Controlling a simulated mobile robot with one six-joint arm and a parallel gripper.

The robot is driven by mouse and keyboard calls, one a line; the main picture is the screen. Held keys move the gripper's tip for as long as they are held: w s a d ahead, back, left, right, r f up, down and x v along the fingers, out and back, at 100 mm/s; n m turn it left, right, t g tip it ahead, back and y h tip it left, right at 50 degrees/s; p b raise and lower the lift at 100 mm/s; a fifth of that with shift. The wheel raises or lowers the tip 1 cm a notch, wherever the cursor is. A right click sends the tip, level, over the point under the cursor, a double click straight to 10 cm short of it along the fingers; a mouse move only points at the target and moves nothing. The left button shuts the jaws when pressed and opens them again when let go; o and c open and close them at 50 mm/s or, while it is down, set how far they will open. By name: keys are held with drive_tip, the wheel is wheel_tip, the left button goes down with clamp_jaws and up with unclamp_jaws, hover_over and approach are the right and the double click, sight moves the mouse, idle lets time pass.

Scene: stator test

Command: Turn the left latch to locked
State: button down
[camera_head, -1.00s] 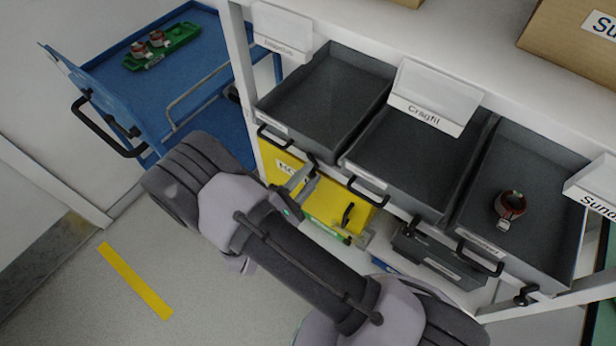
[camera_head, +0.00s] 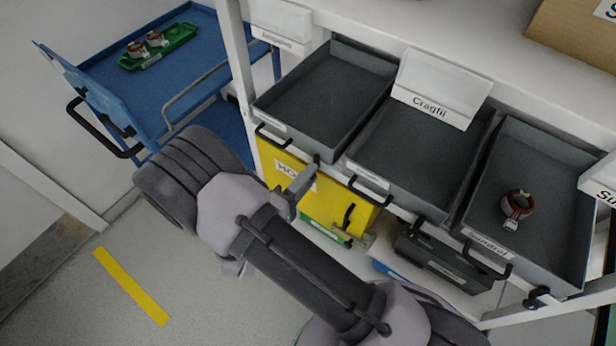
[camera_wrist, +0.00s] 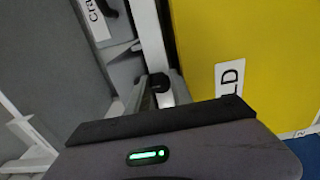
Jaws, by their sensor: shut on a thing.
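The left latch (camera_head: 316,160) is a small dark knob at the front of the shelf, below the lower right corner of the left grey bin (camera_head: 322,92). My gripper (camera_head: 306,175) reaches up to it from below left, in front of the yellow box. In the wrist view, my gripper's narrow fingers (camera_wrist: 149,97) are shut on the dark latch knob (camera_wrist: 160,82) beside a pale upright. The fingers hide part of the latch, and I cannot tell its turn angle.
A yellow box (camera_head: 336,190) stands close behind my gripper. Similar latches sit under the middle bin (camera_head: 418,222) and right bin (camera_head: 537,297). The right bin holds a copper-coloured stator (camera_head: 516,205). A blue cart (camera_head: 95,75) with a green tray (camera_head: 172,50) stands left.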

idle(0.5)
drive_tip(key=c, duration=1.2)
unclamp_jaws()
drive_tip(key=p+v, duration=0.3)
drive_tip(key=v, duration=1.4)
drive_tip(key=shift+s+a, duration=0.15)
drive_tip(key=shift+s, duration=0.05)
